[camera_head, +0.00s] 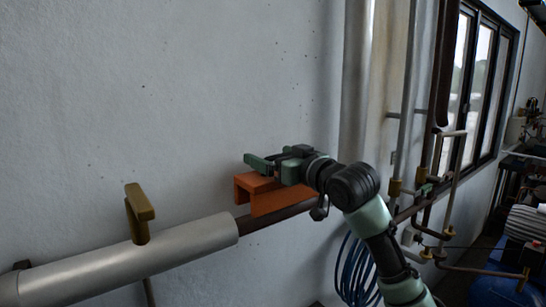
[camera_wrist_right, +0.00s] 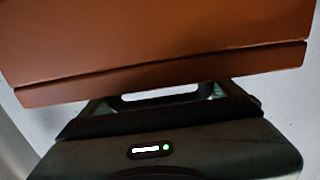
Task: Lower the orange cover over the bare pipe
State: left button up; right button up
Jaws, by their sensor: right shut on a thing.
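The orange cover (camera_head: 282,202) is a channel-shaped piece. In the head view it sits at the dark bare pipe (camera_head: 262,222), its near side wall hanging in front of the upper part of the pipe. I cannot tell whether it rests on the pipe. My right gripper (camera_head: 262,163) is shut on the cover at its top; the fingers' contact is partly hidden. In the right wrist view the orange cover (camera_wrist_right: 150,45) fills the upper part, close to the gripper body. My left gripper is not in view.
A thick grey insulated pipe (camera_head: 130,264) with a brass lever handle (camera_head: 140,208) lies left of the bare section. The white wall (camera_head: 150,90) is close behind. Vertical pipes (camera_head: 357,100) and a coiled blue hose (camera_head: 357,272) are at the right.

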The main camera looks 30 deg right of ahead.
aim_at(292, 192)
jog(key=shift+p, duration=0.35)
dwell(0.7)
jog(key=shift+f+b, duration=2.2)
jog(key=shift+f, duration=1.05)
jog(key=o, duration=1.7)
jog(key=shift+o, duration=0.2)
jog(key=shift+s, duration=0.1)
jog(key=shift+s+f+b, duration=0.1)
jog(key=shift+s+b, duration=0.2)
jog(key=s+b, duration=0.1)
jog(key=s, duration=0.1)
jog(key=s+b, duration=0.1)
jog(key=s, duration=0.1)
jog(key=s+b, duration=0.1)
jog(key=s, duration=0.1)
jog(key=shift+s+d, duration=0.25)
jog(key=shift+d, duration=0.1)
jog(key=shift+s, duration=0.35)
